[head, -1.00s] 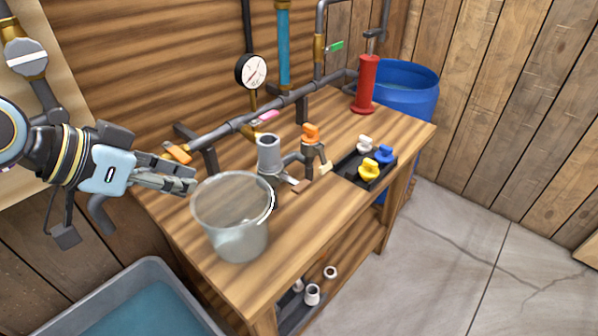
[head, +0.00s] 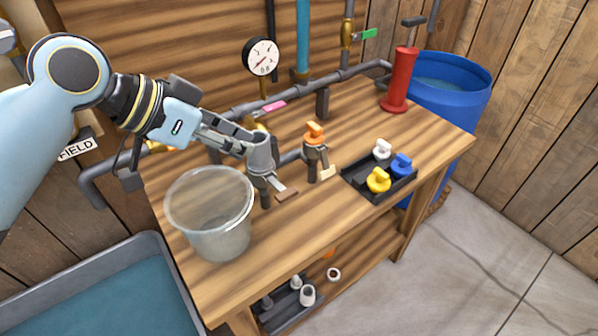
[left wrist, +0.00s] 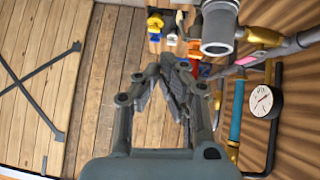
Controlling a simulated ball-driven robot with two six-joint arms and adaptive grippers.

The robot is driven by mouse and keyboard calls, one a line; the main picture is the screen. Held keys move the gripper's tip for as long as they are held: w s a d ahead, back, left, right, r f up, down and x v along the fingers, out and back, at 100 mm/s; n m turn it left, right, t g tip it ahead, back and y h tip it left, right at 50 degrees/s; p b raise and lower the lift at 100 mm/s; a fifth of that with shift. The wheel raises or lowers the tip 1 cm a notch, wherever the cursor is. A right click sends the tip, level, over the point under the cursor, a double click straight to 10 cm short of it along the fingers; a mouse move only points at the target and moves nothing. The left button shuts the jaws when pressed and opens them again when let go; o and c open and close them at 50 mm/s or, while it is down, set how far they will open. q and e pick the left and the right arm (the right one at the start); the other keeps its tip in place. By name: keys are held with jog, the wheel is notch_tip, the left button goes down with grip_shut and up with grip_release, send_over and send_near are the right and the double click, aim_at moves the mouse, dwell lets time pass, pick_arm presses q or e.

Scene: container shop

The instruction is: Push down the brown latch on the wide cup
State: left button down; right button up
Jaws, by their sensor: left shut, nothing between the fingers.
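The wide cup (head: 263,155) is a grey upright pipe fitting on the wooden bench. Its brown latch (head: 287,195) sticks out low on its front right side. In the left wrist view the cup (left wrist: 220,28) shows at the top with its open mouth facing me; I cannot make out the latch there. My left gripper (head: 247,148) is at the upper left of the cup, its fingertips overlapping the rim in the head view. In the left wrist view the gripper (left wrist: 174,72) is shut and empty, apart from the cup. My right gripper is not in view.
A clear bucket (head: 215,220) stands left of the cup. A narrower fitting with an orange plug (head: 314,135) and tan latch stands to the right. A black tray (head: 360,183) holds several coloured plugs. A pipe with a gauge (head: 262,57) runs behind. The bench's front right is clear.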

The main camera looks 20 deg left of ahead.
pick_arm(q)
jog(key=p, duration=0.1)
send_over(284, 193)
notch_tip(284, 193, down, 7)
jog(key=shift+a+r, duration=0.1)
notch_tip(284, 193, down, 3)
jog(key=shift+r+p, duration=0.15)
jog(key=shift+p, duration=0.15)
jog(key=shift+s+f, duration=0.1)
jog(key=shift+f, duration=0.65)
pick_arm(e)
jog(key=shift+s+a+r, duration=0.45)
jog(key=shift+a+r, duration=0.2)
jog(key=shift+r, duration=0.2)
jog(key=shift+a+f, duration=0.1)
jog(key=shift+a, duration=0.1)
